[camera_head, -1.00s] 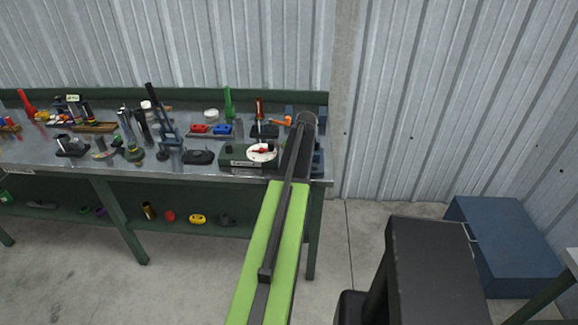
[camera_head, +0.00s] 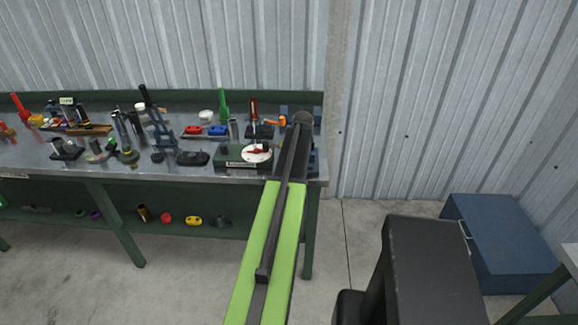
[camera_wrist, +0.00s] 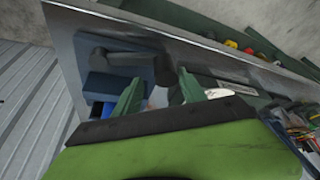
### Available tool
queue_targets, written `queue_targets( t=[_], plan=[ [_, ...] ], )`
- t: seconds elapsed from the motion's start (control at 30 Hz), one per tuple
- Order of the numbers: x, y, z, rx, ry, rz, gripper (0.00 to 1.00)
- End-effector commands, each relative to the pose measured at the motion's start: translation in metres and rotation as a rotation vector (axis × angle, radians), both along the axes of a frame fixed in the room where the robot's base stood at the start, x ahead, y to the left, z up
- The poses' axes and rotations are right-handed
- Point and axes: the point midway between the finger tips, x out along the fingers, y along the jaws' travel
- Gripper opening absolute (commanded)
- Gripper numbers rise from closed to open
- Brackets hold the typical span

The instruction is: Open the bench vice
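The blue bench vice (camera_head: 316,160) is at the right end of the workbench, mostly hidden behind my arm in the head view. In the wrist view the blue vice body (camera_wrist: 104,87) lies just beyond and left of my fingers, with a dark handle bar (camera_wrist: 125,58) across it. My gripper (camera_wrist: 160,92) has its two green fingers apart, with a clear gap between them. The left finger overlaps the vice in the picture; I cannot tell whether it touches. The fingers are hidden in the head view.
The workbench (camera_head: 50,172) holds several tools. A green device with a white dial (camera_head: 257,153) stands close left of my arm. A blue box (camera_head: 500,235) stands on the floor at right. A corrugated wall (camera_head: 430,90) rises behind the bench.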

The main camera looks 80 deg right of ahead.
Motion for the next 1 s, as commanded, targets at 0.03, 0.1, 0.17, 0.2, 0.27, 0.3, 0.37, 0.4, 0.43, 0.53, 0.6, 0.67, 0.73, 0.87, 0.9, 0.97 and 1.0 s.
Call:
queue_targets(
  t=[0.03,0.1,0.17,0.2,0.27,0.3,0.37,0.4,0.43,0.53,0.6,0.67,0.73,0.87,0.9,0.97,1.0],
  plan=[
    [0.0,0.0,0.0,0.001,-0.001,0.0,0.49],
    [0.0,0.001,0.002,0.001,-0.001,0.0,0.49],
    [0.0,0.001,0.005,0.001,-0.001,0.0,0.49],
    [-0.001,0.002,0.008,0.001,-0.001,0.0,0.49],
    [-0.002,0.004,0.016,0.001,-0.001,0.0,0.49],
    [-0.004,0.006,0.022,0.001,-0.001,0.0,0.49],
    [-0.006,0.009,0.032,0.001,-0.001,0.0,0.49],
    [-0.008,0.012,0.04,0.001,-0.001,0.0,0.49],
    [-0.01,0.014,0.047,0.001,-0.001,0.0,0.49],
    [-0.016,0.021,0.07,0.0,0.0,-0.001,0.49],
    [-0.02,0.026,0.086,0.001,-0.001,0.0,0.49],
    [-0.024,0.03,0.1,0.001,-0.001,0.0,0.49],
    [-0.028,0.035,0.115,0.001,-0.001,0.0,0.49],
    [-0.036,0.045,0.143,0.0,0.0,0.0,0.49],
    [-0.039,0.047,0.15,0.0,0.0,0.0,0.49],
    [-0.041,0.05,0.158,-0.001,-0.001,0.0,0.49],
    [-0.043,0.051,0.161,0.0,0.0,0.0,0.49]
  ],
)
